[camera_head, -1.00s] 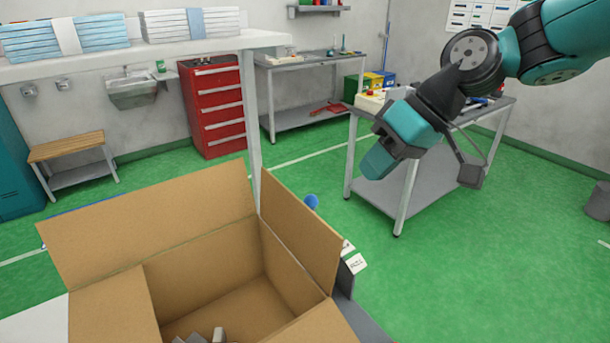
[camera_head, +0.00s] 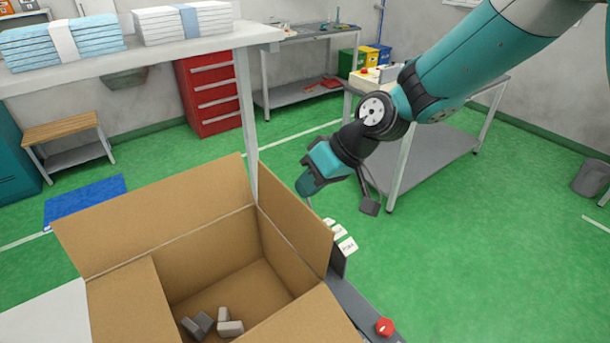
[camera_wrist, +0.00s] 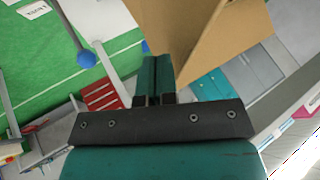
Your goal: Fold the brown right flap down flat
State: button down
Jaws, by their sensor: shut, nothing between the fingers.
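An open brown cardboard box (camera_head: 200,265) stands at the lower left of the head view. Its right flap (camera_head: 298,225) stands up steeply along the right side. The back flap (camera_head: 155,215) also stands up; the left flap (camera_head: 135,300) and front flap (camera_head: 305,322) slope outward. My gripper (camera_head: 304,186) is shut and empty, its tip just above and right of the right flap's top edge. In the wrist view my gripper's fingers (camera_wrist: 153,70) are together, with brown cardboard (camera_wrist: 205,35) ahead and to the right. Contact with the flap cannot be told.
Several grey pieces (camera_head: 215,325) lie inside the box. A grey rail with labels (camera_head: 347,245) and a red button (camera_head: 385,326) runs right of the box. A white shelf (camera_head: 140,58) is behind it.

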jog(key=shift+s+a, duration=0.25)
jog(key=shift+a, duration=0.1)
